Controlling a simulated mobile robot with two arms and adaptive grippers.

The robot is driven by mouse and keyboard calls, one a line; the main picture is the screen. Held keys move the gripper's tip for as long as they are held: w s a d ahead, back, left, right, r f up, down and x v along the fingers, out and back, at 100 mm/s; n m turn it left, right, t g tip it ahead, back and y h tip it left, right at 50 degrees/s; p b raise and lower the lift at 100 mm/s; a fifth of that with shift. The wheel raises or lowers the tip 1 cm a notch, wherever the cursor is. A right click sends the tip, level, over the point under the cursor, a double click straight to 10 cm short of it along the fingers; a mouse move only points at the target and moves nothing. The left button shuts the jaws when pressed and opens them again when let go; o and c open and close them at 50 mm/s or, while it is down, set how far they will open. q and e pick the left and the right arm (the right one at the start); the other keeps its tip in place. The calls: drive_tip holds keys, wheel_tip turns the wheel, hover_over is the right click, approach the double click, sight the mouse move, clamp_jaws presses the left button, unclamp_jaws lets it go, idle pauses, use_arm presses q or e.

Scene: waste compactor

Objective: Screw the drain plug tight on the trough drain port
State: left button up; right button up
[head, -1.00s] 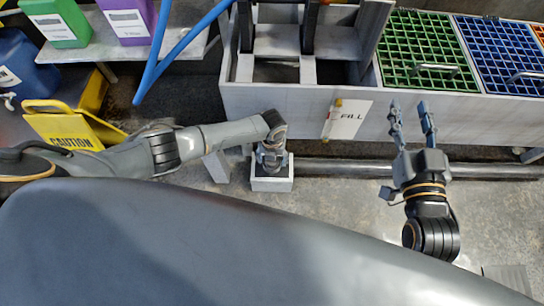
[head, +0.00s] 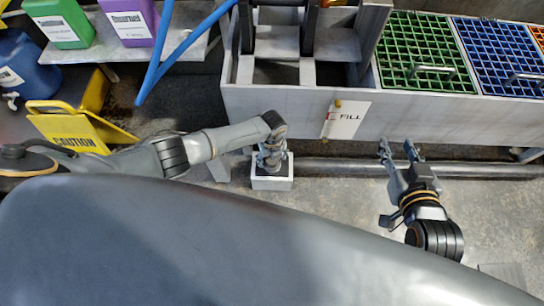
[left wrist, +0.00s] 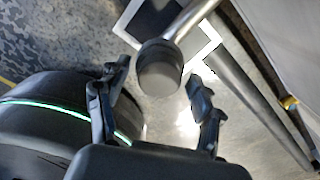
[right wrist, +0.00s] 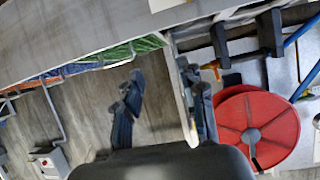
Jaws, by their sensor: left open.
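In the left wrist view a grey, round-ended drain plug (left wrist: 159,72) shows at the end of a short metal pipe, the drain port (left wrist: 193,22). How tight it sits cannot be told. My left gripper (left wrist: 157,80) is open, with one finger on each side of the plug and gaps visible between. In the head view my left gripper (head: 270,158) is low, over a small pale box, and hides the plug. My right gripper (head: 398,152) is open and empty in front of the trough wall (head: 270,103); its spread fingers (right wrist: 165,95) also show in the right wrist view.
The pale floor box (head: 272,184) stands under the left gripper. A long pipe (head: 350,167) runs along the trough's foot. A FILL sign (head: 347,119) hangs on the wall. A yellow caution sign (head: 70,132) stands left. The right wrist view shows a red wheel-like disc (right wrist: 275,122).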

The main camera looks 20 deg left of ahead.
use_arm(q)
drive_tip(key=shift+n+p, duration=0.6)
drive_tip(key=shift+n, duration=1.7)
use_arm(e)
drive_tip(key=s+d+f+g+h, duration=0.1)
drive_tip(key=s+f+g, duration=0.2)
drive_tip(key=s+f, duration=0.1)
drive_tip(key=shift+d+f+g, duration=0.2)
drive_tip(key=shift+d+g, duration=0.1)
drive_tip(key=shift+d, duration=0.1)
use_arm(q)
drive_tip(key=shift+c, duration=0.2)
use_arm(e)
drive_tip(key=shift+s, duration=0.1)
use_arm(q)
drive_tip(key=c, duration=1.2)
drive_tip(key=shift+m, duration=0.3)
drive_tip(key=shift+c, duration=0.2)
drive_tip(key=m+b, duration=0.1)
drive_tip(key=m, duration=0.1)
drive_tip(key=shift+m, duration=1.3)
use_arm(e)
drive_tip(key=w+a+r+t, duration=0.1)
drive_tip(key=w+r+t, duration=0.2)
drive_tip(key=w+r, duration=0.1)
drive_tip(key=shift+a+y, duration=0.35)
drive_tip(key=shift+y, duration=0.05)
